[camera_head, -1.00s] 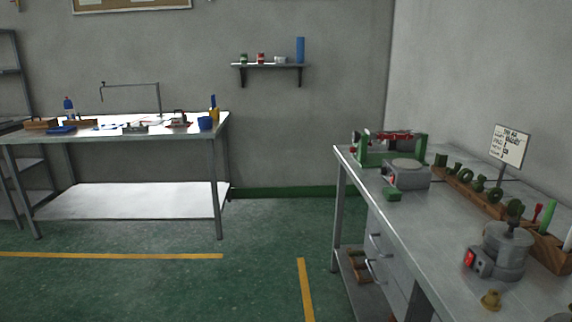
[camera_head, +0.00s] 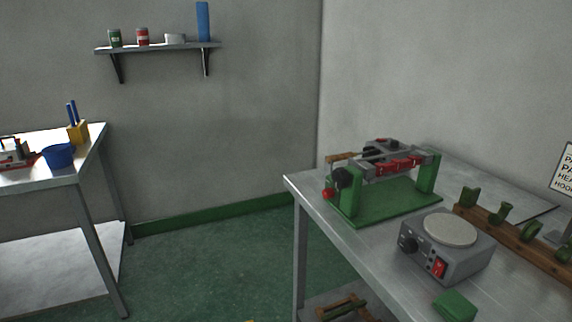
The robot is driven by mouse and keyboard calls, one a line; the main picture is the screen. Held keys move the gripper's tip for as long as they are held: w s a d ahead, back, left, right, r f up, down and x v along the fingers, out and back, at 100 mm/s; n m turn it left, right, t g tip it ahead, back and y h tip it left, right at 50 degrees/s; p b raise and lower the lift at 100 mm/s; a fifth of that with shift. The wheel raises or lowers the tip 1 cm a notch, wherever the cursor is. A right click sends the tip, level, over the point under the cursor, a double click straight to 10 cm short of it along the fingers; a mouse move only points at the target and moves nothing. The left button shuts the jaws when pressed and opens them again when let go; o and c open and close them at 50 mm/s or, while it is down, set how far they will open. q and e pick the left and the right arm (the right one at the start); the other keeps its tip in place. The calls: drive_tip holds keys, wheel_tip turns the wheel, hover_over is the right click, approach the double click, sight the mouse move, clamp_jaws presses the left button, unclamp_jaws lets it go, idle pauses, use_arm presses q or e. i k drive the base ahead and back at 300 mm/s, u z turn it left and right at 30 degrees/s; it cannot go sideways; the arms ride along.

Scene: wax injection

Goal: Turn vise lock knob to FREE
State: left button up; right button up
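A green-framed vise fixture (camera_head: 392,205) stands at the far left corner of the right-hand metal bench (camera_head: 372,252). Between its green posts it carries a grey and red clamp part (camera_head: 398,165). A dark round knob (camera_head: 343,178) sits on the left post, and a small red knob (camera_head: 328,194) is just below and left of it. I cannot tell which is the lock knob, and no FREE marking is readable. Neither of my grippers is in view.
A grey hot plate (camera_head: 446,250) with a red switch stands in front of the fixture. A green block (camera_head: 455,306) lies near the bench edge. A wooden rack (camera_head: 520,243) runs along the right. Green floor (camera_head: 225,265) lies open between the benches.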

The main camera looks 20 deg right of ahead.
sight(328, 193)
drive_tip(key=i, duration=3.3)
drive_tip(key=z, duration=3.7)
